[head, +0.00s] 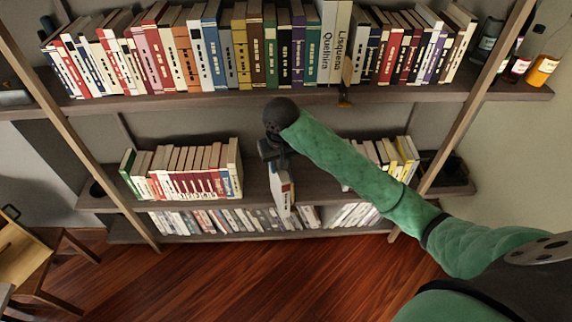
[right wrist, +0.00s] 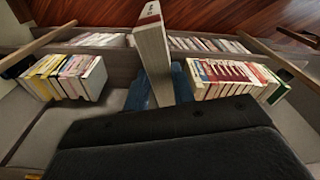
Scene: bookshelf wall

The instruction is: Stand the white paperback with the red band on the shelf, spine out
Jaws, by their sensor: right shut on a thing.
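The white paperback with the red band (head: 282,190) hangs below my right gripper (head: 275,160) in the head view, in front of the gap in the middle shelf's row. My right gripper is shut on it. In the right wrist view the paperback (right wrist: 153,55) stands out from the gripper, its red-marked end away from the gripper. The middle shelf (head: 325,188) has a bare stretch between two groups of books. I cannot tell whether the paperback touches the shelf. My left gripper is not in view.
A group of books (head: 190,172) stands left of the gap, and another (head: 390,155) stands right of it, partly behind my arm. The full upper shelf (head: 200,101) is above. Bottles (head: 542,72) stand at the upper right. A wooden chair (head: 30,250) is at the lower left.

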